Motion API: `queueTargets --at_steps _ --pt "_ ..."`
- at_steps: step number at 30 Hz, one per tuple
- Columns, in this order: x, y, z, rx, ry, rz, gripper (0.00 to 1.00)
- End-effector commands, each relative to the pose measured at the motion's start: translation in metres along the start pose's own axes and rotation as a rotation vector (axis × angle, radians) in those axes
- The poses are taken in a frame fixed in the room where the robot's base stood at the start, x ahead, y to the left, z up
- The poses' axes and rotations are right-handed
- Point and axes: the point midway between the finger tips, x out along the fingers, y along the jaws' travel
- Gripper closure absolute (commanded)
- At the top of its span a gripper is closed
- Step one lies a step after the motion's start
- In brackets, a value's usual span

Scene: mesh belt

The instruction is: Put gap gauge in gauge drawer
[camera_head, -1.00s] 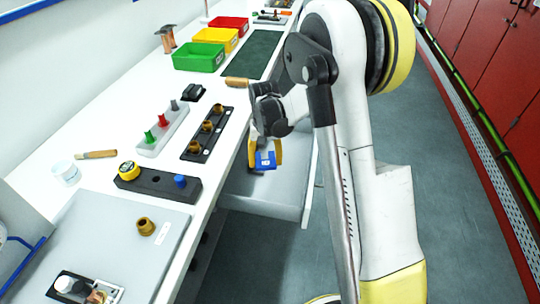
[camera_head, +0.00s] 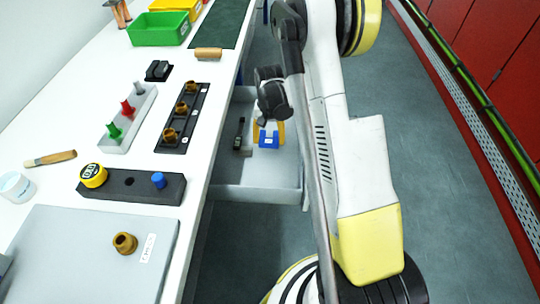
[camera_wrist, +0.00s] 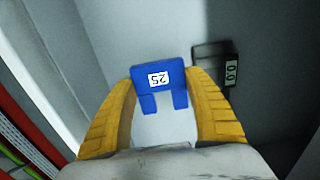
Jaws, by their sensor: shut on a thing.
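The gap gauge (camera_head: 268,142) is a small blue fork-shaped block; in the wrist view it (camera_wrist: 160,80) bears the label 25, with its two prongs pointing toward my gripper. My gripper (camera_head: 269,133) is shut on it, with one yellow finger on each side of it in the wrist view (camera_wrist: 160,95). The open grey gauge drawer (camera_head: 255,192) sticks out from under the bench. The gauge is over the drawer's inside; I cannot tell whether it touches the floor.
A dark caliper-like tool (camera_head: 239,136) lies in the drawer left of the gauge; its display (camera_wrist: 231,71) shows in the wrist view. The white bench (camera_head: 60,115) holds a dark rack (camera_head: 186,118) of brass fittings and a green bin (camera_head: 158,29). Drawer floor nearer the front is clear.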

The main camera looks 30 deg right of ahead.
Motion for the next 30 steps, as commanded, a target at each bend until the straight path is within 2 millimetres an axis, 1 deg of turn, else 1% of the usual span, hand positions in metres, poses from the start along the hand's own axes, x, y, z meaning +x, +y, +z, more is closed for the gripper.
queueTargets --at_steps 1,3,8,15,26,27,29,30 --pt "0.008 0.006 0.006 0.001 0.000 0.000 0.80" --pt "0.012 0.011 0.013 0.001 0.000 0.000 0.80" --pt "0.018 0.016 0.017 0.000 0.000 0.000 0.80" --pt "0.053 0.015 0.017 -0.001 0.000 0.000 0.80" --pt "0.056 0.015 0.017 -0.001 0.000 0.000 0.80" --pt "0.057 0.015 0.017 -0.001 0.000 0.000 0.36" --pt "0.056 0.015 0.017 -0.001 0.000 0.000 0.17" --pt "0.056 0.015 0.017 -0.001 0.000 0.000 0.17"
